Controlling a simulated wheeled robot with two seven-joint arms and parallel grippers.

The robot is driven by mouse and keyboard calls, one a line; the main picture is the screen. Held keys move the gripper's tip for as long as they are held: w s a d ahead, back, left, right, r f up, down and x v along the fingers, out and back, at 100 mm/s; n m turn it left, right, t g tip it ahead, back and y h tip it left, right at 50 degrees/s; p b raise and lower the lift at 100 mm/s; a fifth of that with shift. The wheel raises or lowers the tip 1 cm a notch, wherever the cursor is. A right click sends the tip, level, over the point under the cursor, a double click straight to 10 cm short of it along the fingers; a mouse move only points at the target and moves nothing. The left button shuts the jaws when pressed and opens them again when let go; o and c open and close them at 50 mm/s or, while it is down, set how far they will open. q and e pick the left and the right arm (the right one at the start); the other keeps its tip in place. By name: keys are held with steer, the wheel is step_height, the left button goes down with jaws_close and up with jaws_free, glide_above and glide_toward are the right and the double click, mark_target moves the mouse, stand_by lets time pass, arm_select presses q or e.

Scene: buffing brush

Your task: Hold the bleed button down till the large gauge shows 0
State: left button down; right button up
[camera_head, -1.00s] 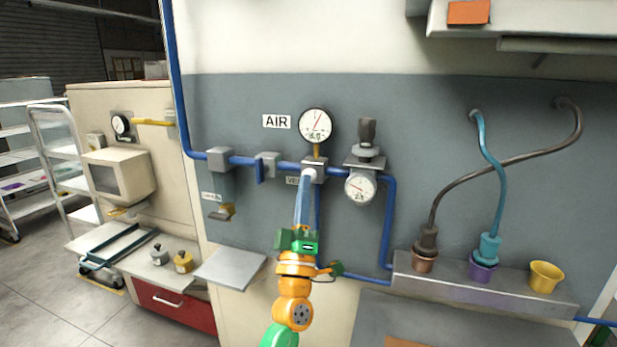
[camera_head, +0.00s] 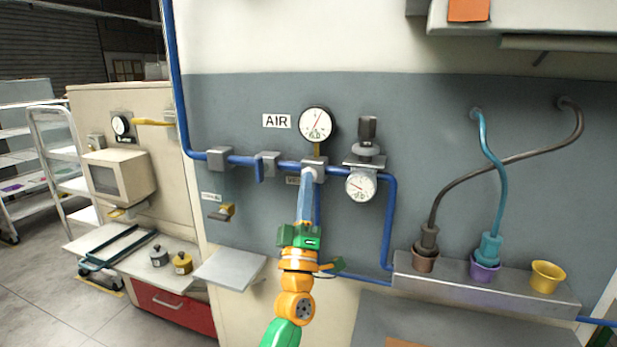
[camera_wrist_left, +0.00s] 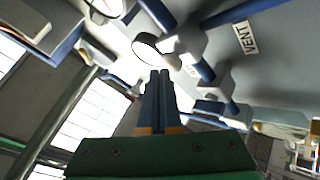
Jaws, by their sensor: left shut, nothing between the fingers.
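The fingers (camera_wrist_left: 160,82) point at a white round part (camera_wrist_left: 147,48). The bleed button is not clearly visible, and contact cannot be told. My right gripper is not in view.
A smaller gauge (camera_head: 360,185) and dark regulator knob (camera_head: 367,130) stand close on the right. Blue pipe (camera_head: 388,225) runs down beside them. Hoses end in cups on a grey ledge (camera_head: 400,284). A grey shelf (camera_head: 230,268) juts out at lower left.

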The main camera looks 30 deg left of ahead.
arm_select(q)
steer(key=shift+w+a+b, duration=0.1)
steer(key=shift+w+b, duration=0.25)
steer(key=shift+w, duration=0.05)
steer(key=shift+s, duration=0.1)
stand_by(3.8)
steer(key=shift+s+d+p, duration=0.2)
steer(key=shift+s+p, duration=0.45)
steer(key=shift+s, duration=0.1)
steer(key=s+p, duration=0.1)
steer(key=s, duration=0.1)
steer(key=s+d+p, duration=0.1)
steer(key=s+p, duration=0.1)
steer(key=s, duration=0.1)
steer(key=shift+d, duration=0.1)
steer(key=shift+w+f, duration=0.1)
